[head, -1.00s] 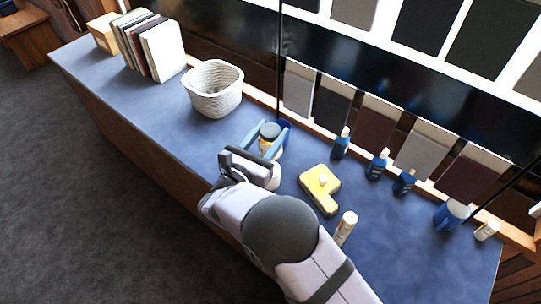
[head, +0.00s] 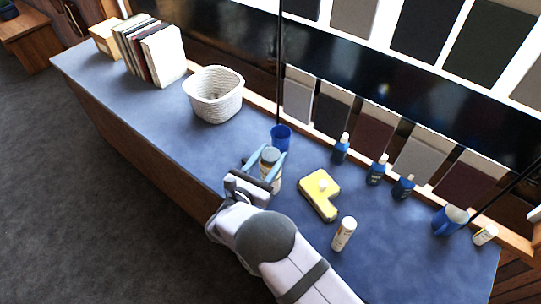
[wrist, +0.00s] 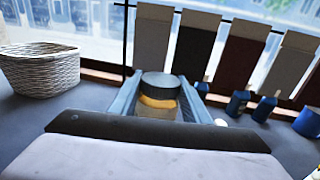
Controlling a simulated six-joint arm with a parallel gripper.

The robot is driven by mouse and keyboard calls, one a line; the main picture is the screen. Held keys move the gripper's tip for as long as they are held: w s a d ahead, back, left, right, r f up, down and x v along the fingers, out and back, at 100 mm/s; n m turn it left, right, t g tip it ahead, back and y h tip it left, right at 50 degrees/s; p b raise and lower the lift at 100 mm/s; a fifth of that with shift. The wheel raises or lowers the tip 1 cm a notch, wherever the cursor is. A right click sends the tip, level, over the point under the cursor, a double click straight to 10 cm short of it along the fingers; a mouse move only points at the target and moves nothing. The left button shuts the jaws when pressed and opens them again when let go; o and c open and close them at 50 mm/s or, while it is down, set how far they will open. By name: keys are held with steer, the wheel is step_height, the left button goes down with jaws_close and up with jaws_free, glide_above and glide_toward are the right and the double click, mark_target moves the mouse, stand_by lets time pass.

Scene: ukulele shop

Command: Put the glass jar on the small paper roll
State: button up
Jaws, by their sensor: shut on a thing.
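My gripper (head: 265,161) is shut on the glass jar (head: 270,157), one pale blue finger on each side. The jar has a dark grey lid and a yellow-amber band below it. In the wrist view the jar (wrist: 158,100) stands upright between the fingers, its lower part hidden by my gripper body. I cannot tell whether its base touches the counter. A cream cylinder (head: 344,233) stands upright at the lower right of the gripper. A smaller pale cylinder (head: 485,234) lies at the far right. I cannot tell for sure which one is the small paper roll.
A blue cup (head: 281,137) stands just behind the jar. Several blue bottles (head: 377,169) line the back. A white woven basket (head: 214,95) stands left. The counter (head: 170,137) is clear left of the gripper.

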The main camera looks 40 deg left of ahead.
steer(key=o, duration=0.9)
steer(key=shift+f, duration=0.15)
steer(key=o, duration=0.4)
steer(key=shift+r, duration=0.3)
steer(key=shift+s+f, duration=0.15)
steer(key=shift+s, duration=0.25)
steer(key=s+d+b, duration=0.2)
steer(key=s+b, duration=0.1)
steer(key=s, duration=0.8)
